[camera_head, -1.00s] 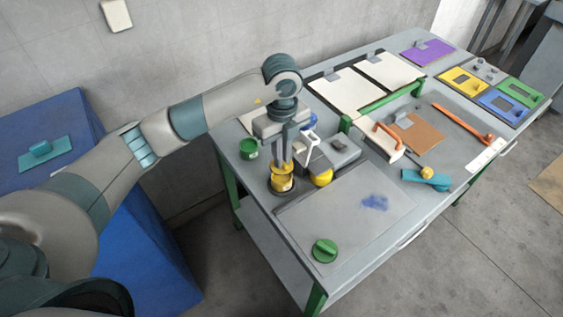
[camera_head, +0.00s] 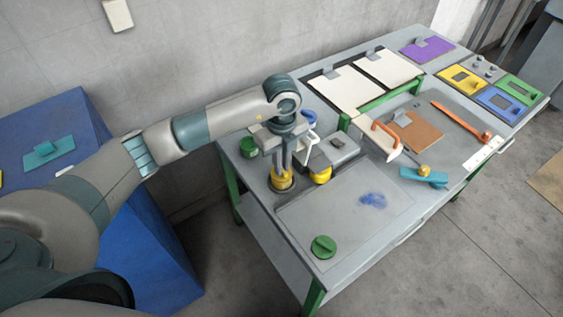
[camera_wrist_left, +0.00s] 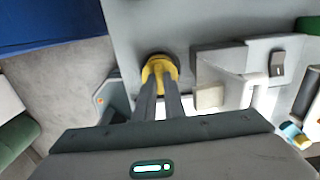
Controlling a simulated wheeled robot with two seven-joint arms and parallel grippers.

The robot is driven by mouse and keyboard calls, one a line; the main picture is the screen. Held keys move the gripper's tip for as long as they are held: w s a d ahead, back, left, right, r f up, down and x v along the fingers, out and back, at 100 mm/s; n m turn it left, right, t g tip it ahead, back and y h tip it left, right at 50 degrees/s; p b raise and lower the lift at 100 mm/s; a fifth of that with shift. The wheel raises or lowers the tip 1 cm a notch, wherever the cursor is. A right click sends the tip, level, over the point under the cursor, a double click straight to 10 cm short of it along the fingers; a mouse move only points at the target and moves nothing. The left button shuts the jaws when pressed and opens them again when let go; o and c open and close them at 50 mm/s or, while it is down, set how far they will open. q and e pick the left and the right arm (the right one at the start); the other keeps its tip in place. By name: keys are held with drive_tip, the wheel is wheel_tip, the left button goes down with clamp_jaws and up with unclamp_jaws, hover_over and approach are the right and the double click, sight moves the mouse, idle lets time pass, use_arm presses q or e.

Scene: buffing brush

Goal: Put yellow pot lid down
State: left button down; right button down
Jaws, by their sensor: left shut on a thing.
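My left gripper (camera_head: 282,169) points down and is shut on the top of a yellow round thing (camera_head: 283,182), which looks like the yellow pot lid. It sits low at the left part of the grey table, and the fingers hide its middle. Lid and pot cannot be clearly told apart there. In the left wrist view the yellow rim (camera_wrist_left: 159,68) shows around the fingertips. A second yellow round thing (camera_head: 321,175) is just right of the gripper, partly under a grey block. My right gripper is not in view.
A green pot (camera_head: 249,147) stands behind left of the gripper. A green lid (camera_head: 323,247) lies at the table's near corner. The grey block (camera_head: 335,150) is close on the right. The flat grey plate (camera_head: 345,215) in front has a blue smear and free room.

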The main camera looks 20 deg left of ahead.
use_arm(q)
drive_tip(key=shift+f, duration=0.2)
drive_tip(key=c, duration=1.8)
unclamp_jaws()
drive_tip(key=shift+c, duration=0.2)
drive_tip(key=shift+r, duration=0.1)
drive_tip(key=shift+r, duration=0.1)
drive_tip(key=shift+r+b, duration=0.35)
drive_tip(key=shift+r, duration=0.15)
wheel_tip(320, 180, up, 11)
drive_tip(key=b, duration=0.3)
